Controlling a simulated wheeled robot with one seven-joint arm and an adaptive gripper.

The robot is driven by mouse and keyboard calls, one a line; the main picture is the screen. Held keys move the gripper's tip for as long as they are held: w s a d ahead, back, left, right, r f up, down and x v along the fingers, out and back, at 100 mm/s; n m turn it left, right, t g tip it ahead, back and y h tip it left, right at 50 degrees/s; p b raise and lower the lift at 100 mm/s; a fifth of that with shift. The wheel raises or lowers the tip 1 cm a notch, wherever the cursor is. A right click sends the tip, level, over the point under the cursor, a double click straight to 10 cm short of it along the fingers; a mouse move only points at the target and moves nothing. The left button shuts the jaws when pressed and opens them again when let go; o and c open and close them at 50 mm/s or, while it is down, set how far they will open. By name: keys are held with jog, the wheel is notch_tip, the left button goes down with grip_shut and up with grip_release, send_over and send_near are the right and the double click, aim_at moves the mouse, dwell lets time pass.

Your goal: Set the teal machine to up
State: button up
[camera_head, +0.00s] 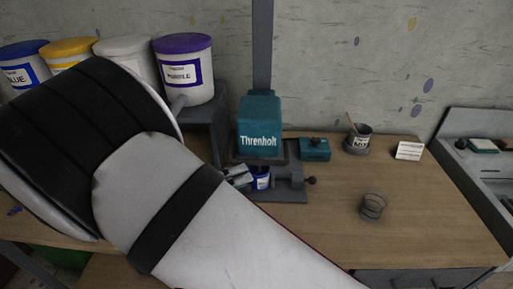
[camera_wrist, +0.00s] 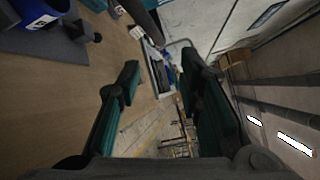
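The teal machine (camera_head: 259,128), lettered "Threnholt", sits on a tall grey column at the back of the wooden table. A cup with a blue label (camera_head: 261,182) stands below its teal head, and a dark round knob (camera_head: 310,180) sticks out at its base's right. The machine's grey base (camera_wrist: 50,42) shows in the upper left of the wrist view; its teal head cannot be made out there. My gripper (camera_wrist: 160,65) is open, with nothing between its fingers. In the head view my arm covers the left foreground, and my gripper cannot be clearly made out.
Paint tubs (camera_head: 184,70) line the back left. A teal box (camera_head: 315,149), a cup with a stick (camera_head: 358,138), a white card (camera_head: 409,150) and a wire coil (camera_head: 373,206) are to the machine's right. The table's front right is mostly clear; a grey tray unit (camera_head: 480,130) stands beyond.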

aim_at(257, 160)
jog(key=s+a+f+n+t, duration=0.2)
jog(key=a+n+t, duration=0.2)
jog(key=a+n, duration=0.1)
jog(key=shift+y, duration=0.3)
jog(key=p+x, duration=0.3)
jog(key=x, duration=1)
jog(key=shift+w+d+f, duration=0.1)
jog(key=shift+w, duration=0.05)
grip_shut()
jog(key=shift+m, duration=0.3)
